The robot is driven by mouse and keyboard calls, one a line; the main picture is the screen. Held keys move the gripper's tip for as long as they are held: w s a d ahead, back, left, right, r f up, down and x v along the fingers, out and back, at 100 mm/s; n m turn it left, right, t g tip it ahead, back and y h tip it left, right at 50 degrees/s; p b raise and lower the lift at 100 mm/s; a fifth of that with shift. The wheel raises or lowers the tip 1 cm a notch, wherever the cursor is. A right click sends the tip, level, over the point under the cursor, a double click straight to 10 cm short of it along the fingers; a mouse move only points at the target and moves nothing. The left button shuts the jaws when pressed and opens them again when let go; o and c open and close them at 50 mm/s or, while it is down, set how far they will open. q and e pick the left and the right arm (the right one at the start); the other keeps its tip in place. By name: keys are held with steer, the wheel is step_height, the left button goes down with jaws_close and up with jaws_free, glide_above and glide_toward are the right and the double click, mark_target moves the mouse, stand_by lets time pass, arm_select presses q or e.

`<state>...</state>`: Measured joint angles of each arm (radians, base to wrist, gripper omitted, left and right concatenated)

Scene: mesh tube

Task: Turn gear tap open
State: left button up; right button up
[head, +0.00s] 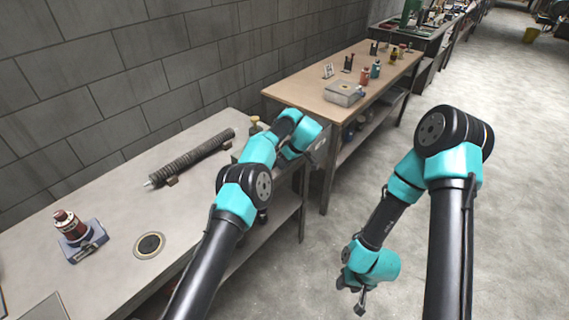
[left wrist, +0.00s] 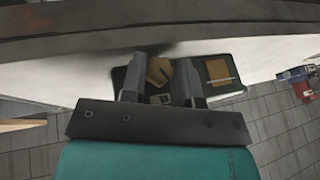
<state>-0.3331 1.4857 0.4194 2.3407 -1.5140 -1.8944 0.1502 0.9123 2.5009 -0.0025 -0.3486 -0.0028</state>
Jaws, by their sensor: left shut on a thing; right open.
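A tan, brass-coloured knob (left wrist: 160,70), likely the gear tap's handle, sits on a dark base (left wrist: 234,88) in the left wrist view. My left gripper (left wrist: 163,80) is shut on the knob, one grey finger on each side. A brown block (left wrist: 218,70) lies beside the right finger on the same base. In the head view a tan knob (head: 254,121) shows at the worktable's far right end, beside my left arm; that gripper's fingers are hidden there. My right gripper (head: 361,298) is open and empty, low over the floor.
A dark ribbed roller (head: 192,157) lies on the grey worktable (head: 95,205). A red-topped device on a blue-grey base (head: 80,240) and a round plate (head: 149,245) are nearer. A wooden bench (head: 300,92) with a grey box (head: 344,93) stands behind. The floor at right is open.

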arm_select(q)
steer(key=shift+a+r+t+h, duration=0.15)
steer(key=shift+t+h, duration=0.35)
steer(key=shift+c, duration=0.3)
steer(key=shift+s+a+n+t+h, duration=0.1)
steer(key=shift+n+t+h, duration=0.15)
steer(key=shift+t+h, duration=0.45)
steer(key=shift+s+a+n+t+h, duration=0.1)
steer(key=shift+n+t+h, duration=0.15)
steer(key=shift+t+h, duration=0.45)
steer(key=o, duration=0.6)
steer(key=shift+o, duration=0.2)
steer(key=v, duration=1.7)
steer(key=shift+s, duration=0.25)
